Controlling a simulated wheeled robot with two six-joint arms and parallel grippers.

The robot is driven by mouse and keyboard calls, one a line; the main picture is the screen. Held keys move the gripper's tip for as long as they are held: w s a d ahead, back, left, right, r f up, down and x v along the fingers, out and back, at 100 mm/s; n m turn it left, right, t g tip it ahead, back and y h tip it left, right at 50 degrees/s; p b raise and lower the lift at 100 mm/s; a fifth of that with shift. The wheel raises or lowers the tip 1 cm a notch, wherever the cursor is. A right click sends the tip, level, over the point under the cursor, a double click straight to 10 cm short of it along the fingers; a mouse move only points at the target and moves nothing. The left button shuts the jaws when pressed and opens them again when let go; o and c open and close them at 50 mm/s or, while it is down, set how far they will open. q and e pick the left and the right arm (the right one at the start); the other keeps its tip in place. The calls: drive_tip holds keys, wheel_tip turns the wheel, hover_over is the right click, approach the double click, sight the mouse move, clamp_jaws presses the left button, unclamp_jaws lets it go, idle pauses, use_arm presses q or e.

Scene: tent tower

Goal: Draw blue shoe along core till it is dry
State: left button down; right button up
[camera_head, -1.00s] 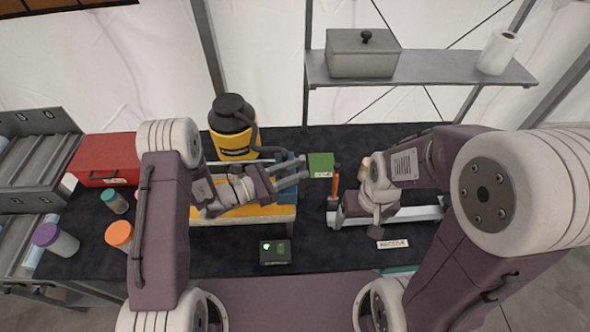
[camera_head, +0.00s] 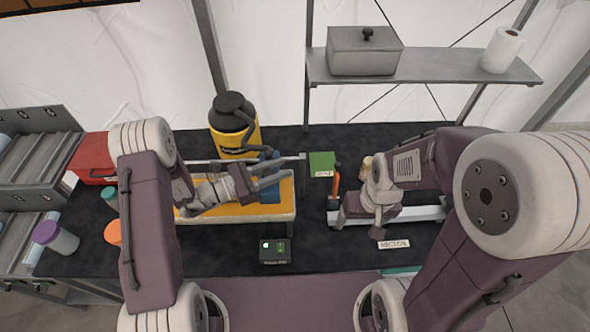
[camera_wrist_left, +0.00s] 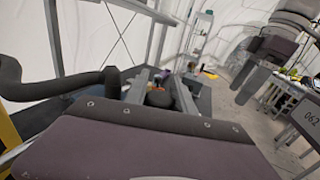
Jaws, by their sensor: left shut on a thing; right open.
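The blue shoe (camera_head: 270,188) is over the right part of a yellow-topped bench piece (camera_head: 240,212) in the head view. My left gripper (camera_head: 276,178) is shut on it, and its fingers hide part of it. A thin grey bar (camera_head: 290,158) runs behind the gripper; I cannot tell whether it is the core. Wetness cannot be made out. In the left wrist view, my gripper body fills the front and the blue shoe cannot be made out. My right gripper (camera_head: 346,212) is open above a light metal rail (camera_head: 415,214) on the right.
A yellow flask (camera_head: 234,130) stands behind the bench piece. A green block (camera_head: 321,163) and an orange-handled tool (camera_head: 336,183) lie between the arms. A small black box with a green display (camera_head: 275,251) sits in front. Jars (camera_head: 56,237) and a red box (camera_head: 92,160) are left.

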use_arm(q)
drive_tip(key=a, duration=0.9)
drive_tip(key=shift+b, duration=0.45)
use_arm(e)
drive_tip(key=shift+a+f, duration=0.25)
drive_tip(key=shift+f, duration=0.35)
use_arm(q)
drive_tip(key=shift+d, duration=0.1)
drive_tip(key=c, duration=1.1)
unclamp_jaws()
drive_tip(key=shift+o, duration=0.2)
drive_tip(key=b+v, duration=0.3)
drive_tip(key=v, duration=0.5)
drive_tip(key=shift+s+a+f+b, duration=0.15)
drive_tip(key=shift+a+b, duration=0.2)
drive_tip(key=shift+s+a, duration=0.1)
drive_tip(key=shift+a, duration=0.1)
use_arm(e)
wheel_tip(320, 180, down, 4)
drive_tip(key=shift+r, duration=0.15)
